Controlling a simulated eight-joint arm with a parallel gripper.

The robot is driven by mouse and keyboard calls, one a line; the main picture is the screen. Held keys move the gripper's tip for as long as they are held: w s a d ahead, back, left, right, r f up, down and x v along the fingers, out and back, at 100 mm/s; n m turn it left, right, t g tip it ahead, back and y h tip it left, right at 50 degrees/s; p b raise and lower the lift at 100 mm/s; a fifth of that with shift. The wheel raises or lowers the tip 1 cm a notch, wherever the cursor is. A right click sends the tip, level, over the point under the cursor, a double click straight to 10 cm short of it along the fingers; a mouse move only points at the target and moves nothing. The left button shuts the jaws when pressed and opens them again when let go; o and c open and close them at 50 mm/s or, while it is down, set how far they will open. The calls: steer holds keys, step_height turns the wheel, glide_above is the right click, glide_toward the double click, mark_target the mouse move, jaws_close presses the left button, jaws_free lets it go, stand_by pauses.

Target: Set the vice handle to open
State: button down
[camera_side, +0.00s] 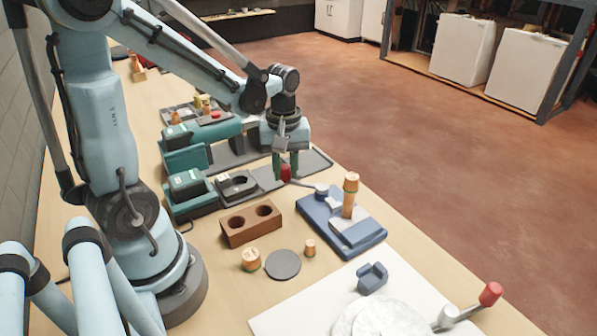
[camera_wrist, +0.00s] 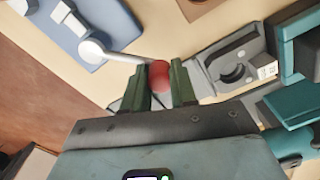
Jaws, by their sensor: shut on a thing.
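The vice is a blue block with a grey lever handle ending in a red knob. In the side view, the vice (camera_side: 358,233) lies mid-bench, and its red knob (camera_side: 286,173) points left, toward the back of the bench. My gripper (camera_side: 286,167) points down with its dark green fingers on either side of the knob, shut on it. In the wrist view, the red knob (camera_wrist: 159,77) sits between the fingertips, and the pale lever (camera_wrist: 118,55) runs left to its pivot on the blue vice (camera_wrist: 75,28).
An orange-topped cylinder (camera_side: 350,195) stands upright on the vice. A brown block with two holes (camera_side: 250,223) and a dark disc (camera_side: 283,265) lie to its left. Teal machines (camera_side: 190,190) stand behind. Another red-ended lever (camera_side: 490,293) is at the front right.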

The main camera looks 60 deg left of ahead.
steer(key=shift+s+d+n, duration=0.2)
steer(key=shift+n, duration=0.1)
stand_by(0.4)
steer(key=c, duration=0.9)
jaws_free()
step_height(320, 180, up, 12)
steer(key=s+d+f+m+t, duration=0.1)
steer(key=d+f+m+t, duration=0.3)
steer(key=m, duration=0.9)
steer(key=shift+d+m+t, duration=0.4)
steer(key=shift+d+t, duration=1.2)
steer(key=shift+d, duration=0.7)
